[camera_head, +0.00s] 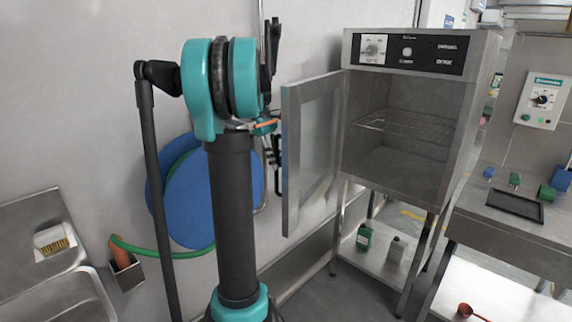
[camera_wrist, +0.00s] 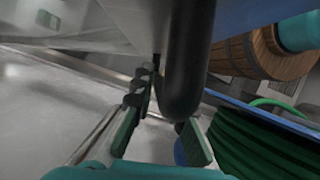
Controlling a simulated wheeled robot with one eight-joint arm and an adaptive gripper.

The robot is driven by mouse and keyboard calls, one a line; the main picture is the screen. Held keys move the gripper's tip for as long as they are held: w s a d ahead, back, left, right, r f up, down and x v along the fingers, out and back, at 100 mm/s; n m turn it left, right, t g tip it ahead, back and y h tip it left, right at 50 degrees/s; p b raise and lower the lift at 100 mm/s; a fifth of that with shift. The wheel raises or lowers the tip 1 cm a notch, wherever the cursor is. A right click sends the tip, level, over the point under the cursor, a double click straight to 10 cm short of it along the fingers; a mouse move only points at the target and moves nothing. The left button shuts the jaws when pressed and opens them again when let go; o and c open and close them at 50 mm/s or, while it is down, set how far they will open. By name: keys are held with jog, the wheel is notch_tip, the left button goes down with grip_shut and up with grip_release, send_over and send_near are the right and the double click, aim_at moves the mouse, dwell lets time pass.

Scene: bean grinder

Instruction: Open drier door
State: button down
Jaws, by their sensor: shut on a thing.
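The drier (camera_head: 415,120) is a steel cabinet on legs with a black control panel on top. Its glass-panelled door (camera_head: 308,150) stands wide open, swung out to the left, and the inside with a wire rack (camera_head: 405,125) is visible. My gripper (camera_head: 275,150) is at the outer left side of the door, partly hidden by my arm and the door edge. In the wrist view, my gripper (camera_wrist: 163,108) has its fingers on either side of the dark rounded door handle (camera_wrist: 187,60) and is shut on it.
A blue disc with a green hose (camera_head: 180,200) hangs on the wall behind my arm. A sink (camera_head: 45,240) is at left. A steel table (camera_head: 500,235) with a control box stands at right. Bottles (camera_head: 364,236) stand on the shelf under the drier.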

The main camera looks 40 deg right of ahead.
jog(key=shift+w, duration=0.5)
jog(key=c, duration=1.5)
grip_release()
jog(key=shift+a, duration=0.1)
jog(key=shift+c, duration=0.2)
jog(key=shift+r, duration=0.1)
jog(key=v, duration=0.7)
jog(key=shift+w, duration=0.2)
jog(key=shift+r, duration=0.15)
